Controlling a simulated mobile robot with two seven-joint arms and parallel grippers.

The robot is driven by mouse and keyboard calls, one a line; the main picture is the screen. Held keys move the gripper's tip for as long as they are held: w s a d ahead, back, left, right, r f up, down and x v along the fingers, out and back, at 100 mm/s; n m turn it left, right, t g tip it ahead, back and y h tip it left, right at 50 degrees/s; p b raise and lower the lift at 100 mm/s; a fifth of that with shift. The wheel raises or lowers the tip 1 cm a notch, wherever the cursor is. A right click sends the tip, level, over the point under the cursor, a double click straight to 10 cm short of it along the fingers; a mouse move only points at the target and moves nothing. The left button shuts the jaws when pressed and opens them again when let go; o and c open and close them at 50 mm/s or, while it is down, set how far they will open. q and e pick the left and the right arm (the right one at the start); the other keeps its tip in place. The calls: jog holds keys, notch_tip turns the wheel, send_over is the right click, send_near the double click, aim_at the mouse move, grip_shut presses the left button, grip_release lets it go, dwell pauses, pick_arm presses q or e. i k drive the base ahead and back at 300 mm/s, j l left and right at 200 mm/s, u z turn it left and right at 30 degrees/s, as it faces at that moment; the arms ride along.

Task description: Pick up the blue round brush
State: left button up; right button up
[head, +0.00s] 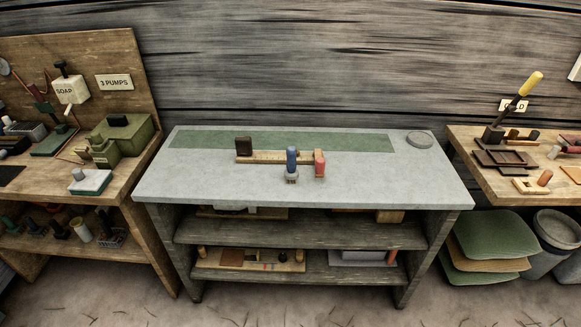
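A blue upright handle with a pale lower end, which looks like the blue round brush (292,158), stands near the middle of the grey-topped bench (220,183). It is in front of a low wooden strip (262,157). A red-handled item (319,162) stands just right of it, at the strip's right end. A dark brown block (243,146) is at the strip's left end. Neither of my grippers shows in the head view.
A green mat strip (200,140) lies along the bench's back, with a round grey dish (420,139) at back right. The front and sides of the benchtop are clear. Cluttered wooden benches stand left (130,173) and right (490,185). Green cushions (490,232) lie stacked at lower right.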

aim_at(292, 173)
jog(key=j+z, duration=0.15)
jog(key=z, duration=0.95)
jog(key=j+z, duration=0.8)
jog(key=k+j+z, duration=0.1)
jog(key=j, duration=0.25)
jog(key=j+z, duration=0.1)
jog(key=j, duration=0.2)
jog(key=k+j+z, duration=0.1)
jog(key=j, duration=0.2)
jog(key=k, duration=0.05)
